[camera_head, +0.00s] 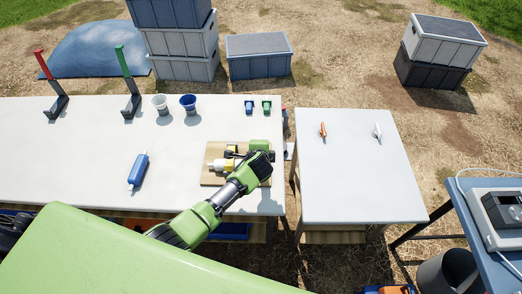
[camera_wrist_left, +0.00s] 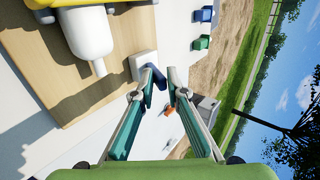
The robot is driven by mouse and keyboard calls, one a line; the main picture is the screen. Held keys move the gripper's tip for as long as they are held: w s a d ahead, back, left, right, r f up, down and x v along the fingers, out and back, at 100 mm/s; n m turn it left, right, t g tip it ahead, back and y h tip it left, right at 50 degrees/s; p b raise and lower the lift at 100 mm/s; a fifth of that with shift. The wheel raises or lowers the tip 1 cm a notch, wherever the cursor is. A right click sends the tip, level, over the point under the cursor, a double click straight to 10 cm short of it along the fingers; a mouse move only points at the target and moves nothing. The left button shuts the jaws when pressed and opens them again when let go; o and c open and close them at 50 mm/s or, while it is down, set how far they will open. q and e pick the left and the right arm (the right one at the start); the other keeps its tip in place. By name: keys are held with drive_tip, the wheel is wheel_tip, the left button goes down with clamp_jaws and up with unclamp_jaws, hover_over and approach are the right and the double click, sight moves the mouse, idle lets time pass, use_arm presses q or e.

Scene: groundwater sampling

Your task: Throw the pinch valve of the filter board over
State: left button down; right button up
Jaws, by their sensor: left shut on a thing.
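The wooden filter board (camera_head: 208,179) lies near the right end of the long white table. It carries a white filter capsule (camera_head: 217,166) with yellow fittings, which also shows in the left wrist view (camera_wrist_left: 88,35). My left gripper (camera_head: 262,152) is over the board's right part and hides much of it. In the left wrist view, my left gripper (camera_wrist_left: 162,84) has its fingertips close together at a small dark blue piece (camera_wrist_left: 157,75), apparently the pinch valve's lever, beside a white block (camera_wrist_left: 142,65) at the board. The exact contact is hard to see. My right gripper is not in view.

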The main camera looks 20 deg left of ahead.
use_arm(q)
drive_tip(key=shift+w+r, duration=0.25)
drive_tip(key=c, duration=2.9)
unclamp_jaws()
drive_tip(key=shift+w+a+r+g+p, duration=0.3)
drive_tip(key=shift+w+r+p, duration=0.2)
drive_tip(key=shift+r+p, duration=0.3)
drive_tip(key=shift+o, duration=0.4)
drive_tip(key=shift+w+g+p, duration=0.3)
drive_tip(key=shift+w+p, duration=0.05)
drive_tip(key=shift+p, duration=0.05)
drive_tip(key=shift+w+a+f+g+h, duration=0.1)
drive_tip(key=shift+w+a+g+h, duration=0.15)
drive_tip(key=shift+w+g, duration=0.2)
drive_tip(key=o, duration=0.7)
drive_tip(key=shift+w, duration=0.1)
drive_tip(key=shift+o, duration=0.2)
drive_tip(key=shift+f, duration=0.1)
drive_tip(key=shift+f, duration=0.15)
